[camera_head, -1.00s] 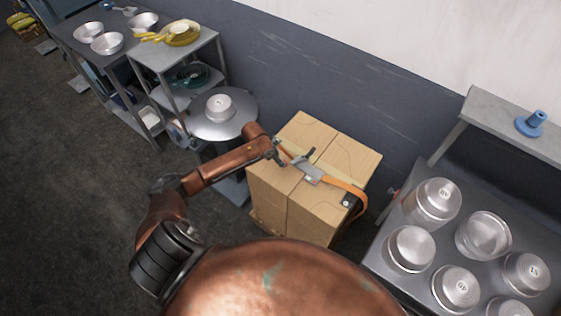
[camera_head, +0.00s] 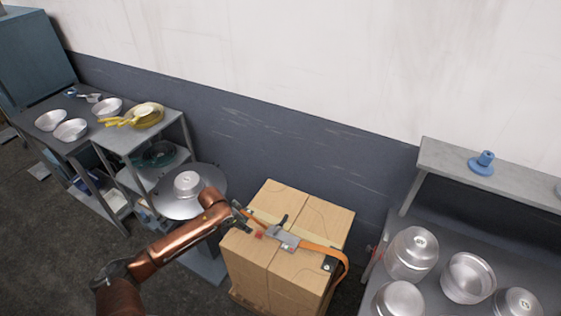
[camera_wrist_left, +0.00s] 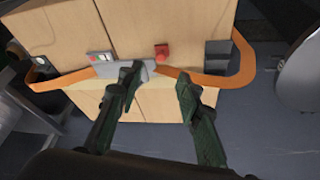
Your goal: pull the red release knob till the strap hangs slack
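The red knob (camera_head: 259,235) shows beside the grey buckle (camera_head: 285,239) on top of the strapped cardboard boxes (camera_head: 318,213). In the left wrist view the knob (camera_wrist_left: 161,51) is beyond the fingertips, apart from them. The orange strap (camera_head: 322,249) crosses the boxes and bows out past their right edge. It also bows out at the right in the left wrist view (camera_wrist_left: 244,62). My left gripper (camera_head: 240,214) is at the boxes' left side, left of the knob. Its two dark fingers (camera_wrist_left: 158,76) are spread with nothing between them. My right gripper is out of view.
A round metal stand (camera_head: 211,199) with a pan is left of the boxes. A grey table (camera_head: 440,293) with several pans stands close on the right, under a shelf (camera_head: 449,163) holding a blue object (camera_head: 483,162). The wall is behind.

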